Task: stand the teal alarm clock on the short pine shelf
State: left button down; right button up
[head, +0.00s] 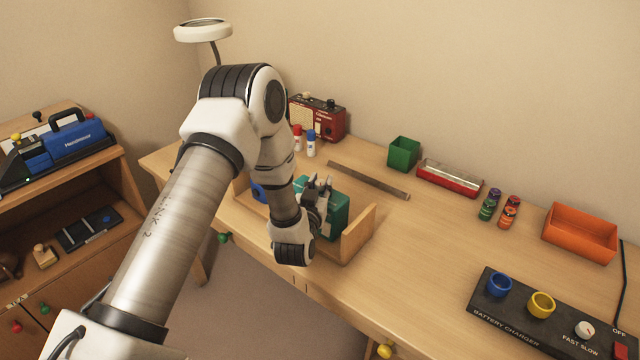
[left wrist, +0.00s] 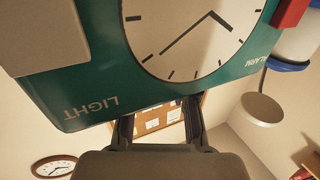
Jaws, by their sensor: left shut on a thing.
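The teal alarm clock (head: 338,215) is at my left gripper (head: 320,188), which is shut on it. In the left wrist view the clock (left wrist: 85,100) fills the top, with a white dial, dark hands and upside-down LIGHT and ALARM lettering. The short pine shelf (head: 358,236) stands on the desk with upright ends. The clock is between those ends, near the right one. My wrist hides part of the clock and shelf, so I cannot tell whether the clock's base touches the shelf. My right gripper is not in view.
A blue object (head: 258,190) is at the shelf's left end. Behind are a red radio (head: 318,118), glue-like bottles (head: 311,143), a dark flat bar (head: 368,179) and a green box (head: 403,153). A battery charger (head: 535,315) and orange tray (head: 580,233) lie right.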

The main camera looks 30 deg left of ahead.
pick_arm(q)
jog(key=shift+f, duration=0.15)
jog(key=c, duration=0.9)
grip_release()
jog(key=shift+r, duration=0.25)
jog(key=b+v, duration=0.1)
jog(key=v, duration=1.1)
jog(key=shift+b, duration=0.35)
